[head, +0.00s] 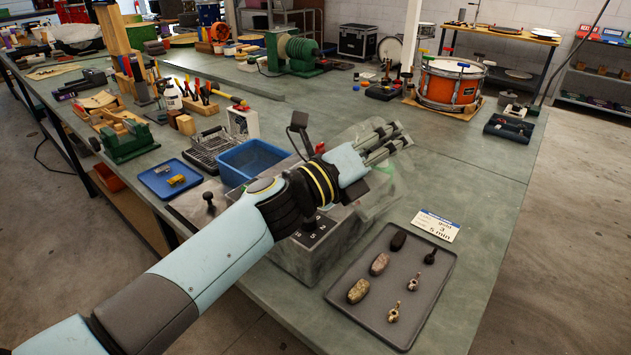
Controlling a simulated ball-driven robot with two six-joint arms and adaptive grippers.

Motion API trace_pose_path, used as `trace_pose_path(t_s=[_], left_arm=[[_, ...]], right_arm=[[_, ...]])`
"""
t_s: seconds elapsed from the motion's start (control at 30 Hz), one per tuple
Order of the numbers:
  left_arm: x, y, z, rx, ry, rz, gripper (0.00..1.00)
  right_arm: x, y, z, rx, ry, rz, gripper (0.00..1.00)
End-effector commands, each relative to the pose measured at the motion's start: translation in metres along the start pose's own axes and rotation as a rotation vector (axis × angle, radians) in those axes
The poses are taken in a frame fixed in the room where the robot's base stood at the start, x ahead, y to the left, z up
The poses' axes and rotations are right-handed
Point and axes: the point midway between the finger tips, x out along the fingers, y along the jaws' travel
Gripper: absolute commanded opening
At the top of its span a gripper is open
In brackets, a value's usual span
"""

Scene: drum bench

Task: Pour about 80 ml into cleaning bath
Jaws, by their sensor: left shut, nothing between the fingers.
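The cleaning bath seems to be the grey metal box (318,262) with a control knob on top, under my left forearm. A clear, see-through cover or sheet (372,205) shows beside it, and my arm hides most of the bath's top, so I cannot see its inside or any liquid level. My left gripper (396,141) reaches across above the bath toward the back right. Its fingers are shut and hold nothing. I cannot pick out for certain a vessel of liquid. A small white bottle (172,97) stands at the left among the tools. My right gripper is not in view.
A dark tray (440,290) with several metal and dark parts lies in front right, a printed card (436,225) behind it. A blue bin (228,177), wire basket (205,155) and blue tray (160,188) stand left. An orange drum (450,88) stands behind. Bench right of the gripper is clear.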

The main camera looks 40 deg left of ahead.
Motion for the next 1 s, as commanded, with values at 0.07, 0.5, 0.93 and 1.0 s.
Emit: trace_pose_path(t_s=[0.07, 0.5, 0.93, 1.0], left_arm=[[0.0003, -0.0006, 0.0006, 0.0, -0.001, -0.001, 0.0], [0.0003, -0.0006, 0.0006, 0.0, -0.001, -0.001, 0.0], [0.0003, -0.0006, 0.0006, 0.0, -0.001, -0.001, 0.0], [0.0003, -0.0006, 0.0006, 0.0, -0.001, -0.001, 0.0]], right_arm=[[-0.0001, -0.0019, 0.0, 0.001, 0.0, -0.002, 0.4], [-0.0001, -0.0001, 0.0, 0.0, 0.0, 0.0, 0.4], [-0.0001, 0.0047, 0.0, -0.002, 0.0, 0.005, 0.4], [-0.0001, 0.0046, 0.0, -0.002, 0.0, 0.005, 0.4]])
